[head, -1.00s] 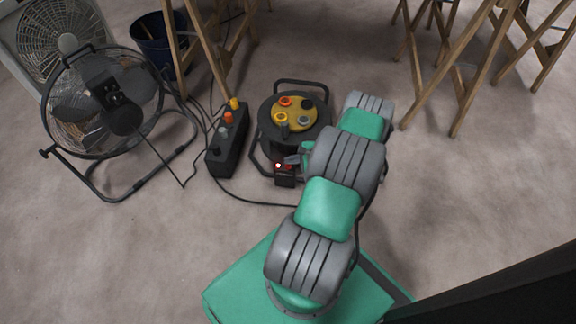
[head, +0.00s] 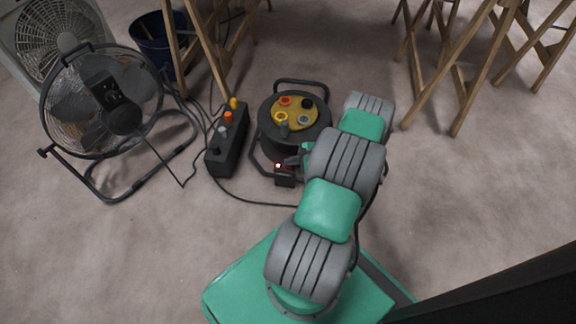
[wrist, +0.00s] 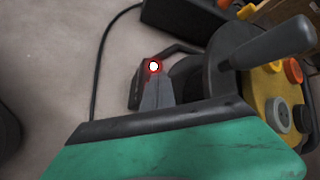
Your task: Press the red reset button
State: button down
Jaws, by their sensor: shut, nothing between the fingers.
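A small black box (head: 285,181) sits at the front of the cable reel (head: 297,117). It carries a small spot with a white centre and red rim (head: 278,166), which also shows in the wrist view (wrist: 153,66) and looks lit. My gripper (head: 291,161) is shut and empty, with its tips at the top of the box, right beside the lit spot. In the wrist view the grey fingers (wrist: 156,92) end just below the spot and overlap the box (wrist: 136,88). The red button's face cannot be made out apart from this spot; the fingers cover part of the box top. Whether they touch it is unclear.
A black power strip (head: 226,143) with orange and yellow plugs lies left of the reel. A floor fan (head: 103,100) stands farther left. Wooden trestles (head: 460,75) stand behind.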

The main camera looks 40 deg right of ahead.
jog(key=shift+f+b, duration=0.5)
jog(key=shift+r, duration=0.1)
dwell(0.5)
jog(key=shift+r+p, duration=0.65)
jog(key=shift+r, duration=0.15)
jog(key=shift+r+p, duration=1.9)
jog(key=shift+r, duration=0.65)
